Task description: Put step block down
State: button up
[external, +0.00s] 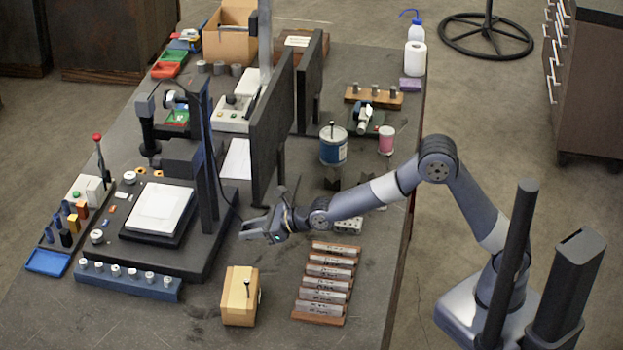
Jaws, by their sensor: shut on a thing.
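My gripper (252,229) reaches in from the right over the middle of the table, with its fingers pointing left. It is shut on a small piece, taken to be the step block, which is mostly hidden by the fingers and hard to make out. I cannot tell whether the piece touches the table. Small dark blocks (333,183) stand on the table below the blue can, right of and behind the gripper.
A dark machine base with a white plate (160,208) lies left of my gripper. Tall dark panels (271,125) stand behind it. A wooden block (240,296) and a rack of labelled bars (325,283) lie in front. A blue can (333,147) stands behind my forearm.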

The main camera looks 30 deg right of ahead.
jog(key=w+d+f+m+t+h+p, duration=0.1)
jog(key=w+d+m+t+h, duration=0.2)
jog(key=d, duration=1.1)
jog(key=w+d+f+m+t+h, duration=0.1)
jog(key=w+d+m+h, duration=0.35)
jog(key=d, duration=0.95)
jog(key=s+d+m+h, duration=0.3)
jog(key=d, duration=0.9)
jog(key=s+d+m+h, duration=0.3)
jog(key=d+h, duration=0.1)
jog(key=d, duration=0.8)
notch_tip(320, 180, up, 5)
jog(key=p, duration=0.7)
jog(key=n+g+y+b, duration=0.3)
jog(key=n+y+b, duration=0.6)
jog(key=n+y, duration=0.45)
send_over(236, 260)
notch_tip(236, 260, down, 4)
jog(key=r, duration=0.1)
jog(key=shift+m+y, duration=0.3)
notch_tip(236, 260, down, 10)
jog(key=b, duration=0.8)
jog(key=shift+f, duration=0.2)
